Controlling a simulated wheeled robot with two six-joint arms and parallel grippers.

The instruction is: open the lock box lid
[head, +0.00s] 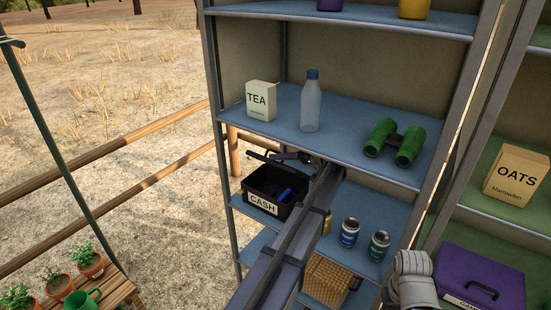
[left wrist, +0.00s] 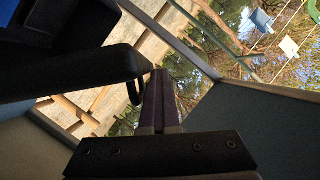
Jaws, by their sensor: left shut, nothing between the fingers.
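The lock box is a black box labelled CASH (head: 263,204) on the middle blue shelf in the head view. Its lid (head: 262,157) stands raised at the back, and a blue thing (head: 287,193) shows inside. My left gripper (head: 308,160) is shut and empty at the lid's right side; I cannot tell whether it touches the lid. In the left wrist view my shut left fingers (left wrist: 160,85) point up beside a large dark part (left wrist: 70,78), probably the lid, with a small loop at its edge.
The shelf above holds a tea box (head: 261,100), a bottle (head: 310,103) and green binoculars (head: 394,143). A wicker basket (head: 326,280) is below. A rack post (head: 226,170) rises at the left.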

